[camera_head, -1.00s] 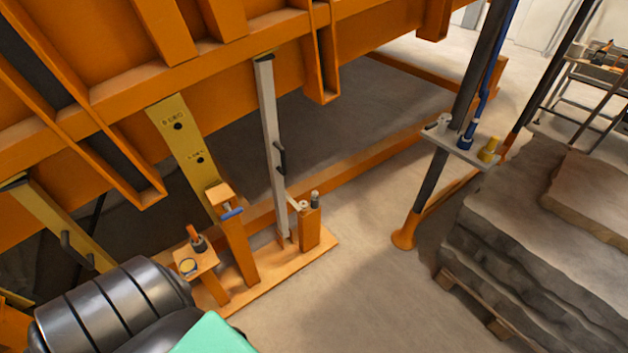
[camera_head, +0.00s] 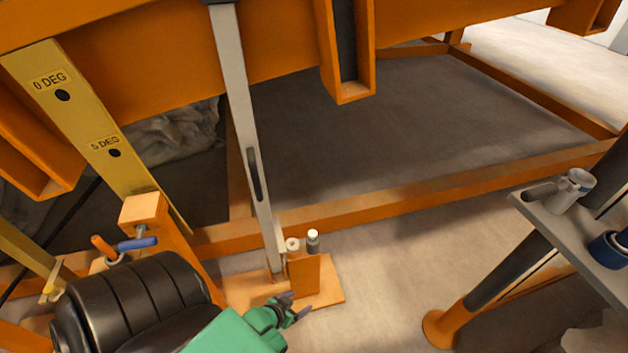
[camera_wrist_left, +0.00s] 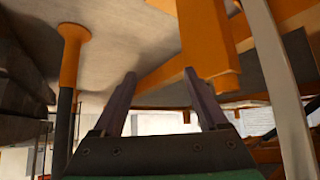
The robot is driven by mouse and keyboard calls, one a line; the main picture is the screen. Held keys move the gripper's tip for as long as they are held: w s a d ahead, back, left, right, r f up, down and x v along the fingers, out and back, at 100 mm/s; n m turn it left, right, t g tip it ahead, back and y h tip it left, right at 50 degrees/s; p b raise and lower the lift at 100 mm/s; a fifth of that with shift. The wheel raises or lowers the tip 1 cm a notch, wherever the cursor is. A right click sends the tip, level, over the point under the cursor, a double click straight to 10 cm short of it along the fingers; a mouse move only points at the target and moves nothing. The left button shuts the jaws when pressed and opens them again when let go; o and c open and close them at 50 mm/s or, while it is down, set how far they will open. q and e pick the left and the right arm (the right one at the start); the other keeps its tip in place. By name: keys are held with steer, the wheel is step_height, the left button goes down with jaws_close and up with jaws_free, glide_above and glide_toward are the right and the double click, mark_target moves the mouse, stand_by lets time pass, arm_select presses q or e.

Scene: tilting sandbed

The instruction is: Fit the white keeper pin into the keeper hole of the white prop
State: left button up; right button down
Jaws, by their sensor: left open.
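A grey pin with a white top, seemingly the keeper pin (camera_head: 313,240), stands upright at the top of a short orange post (camera_head: 304,275). My left gripper (camera_head: 297,304) is open and empty, low in front of that post. In the left wrist view its fingers (camera_wrist_left: 164,95) are apart, with an orange post near one. My right gripper is not in view.
A yellow bar (camera_head: 85,115) marked 0 DEG and 5 DEG and an orange bracket with a blue-handled pin (camera_head: 137,243) stand left. A grey shelf (camera_head: 575,240) on a dark pole is at right. The floor between post and pole is clear.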

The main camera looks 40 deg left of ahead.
arm_select(q)
steer(key=w+a+f+n+t+y+b, duration=0.15)
steer(key=w+a+t+b, duration=0.45)
steer(key=b, duration=0.9)
steer(key=t+y+b, duration=0.1)
steer(key=t+b, duration=0.2)
steer(key=b, duration=0.7)
glide_toward(315, 231)
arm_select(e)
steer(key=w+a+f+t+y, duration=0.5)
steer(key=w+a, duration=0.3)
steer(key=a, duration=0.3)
arm_select(q)
steer(key=w+b, duration=0.1)
steer(key=w, duration=0.2)
steer(key=w+a+b, duration=0.1)
steer(key=w+b, duration=0.1)
steer(key=w, duration=0.2)
steer(key=w+a+f+b, duration=0.1)
steer(key=w+b, duration=0.1)
steer(key=w, duration=0.2)
steer(key=shift+w+a, duration=0.1)
steer(key=shift+w, duration=0.3)
steer(key=shift+r, duration=0.15)
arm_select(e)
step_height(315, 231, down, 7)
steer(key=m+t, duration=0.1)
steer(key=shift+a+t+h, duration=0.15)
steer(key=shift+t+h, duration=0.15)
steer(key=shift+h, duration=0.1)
